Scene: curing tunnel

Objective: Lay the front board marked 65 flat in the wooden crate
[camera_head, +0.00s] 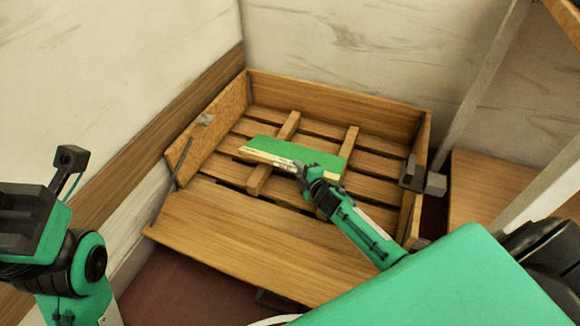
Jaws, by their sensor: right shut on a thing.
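The wooden crate (335,97) stands open against the wall, with a slatted bottom and its near side folded down. The board (292,152) has a green face and a pale near edge with small dark marks that are too small to read. It is inside the crate's outline, over the slats, and looks nearly flat; I cannot tell if it touches them. My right gripper (302,172) is shut on the board's near edge and hides a little of it. My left gripper (45,190) is at the far left, away from the crate; its jaw opening is unclear.
A pale post (482,90) and a wooden surface (490,190) stand to the right. A wooden rail (205,85) runs along the left wall.

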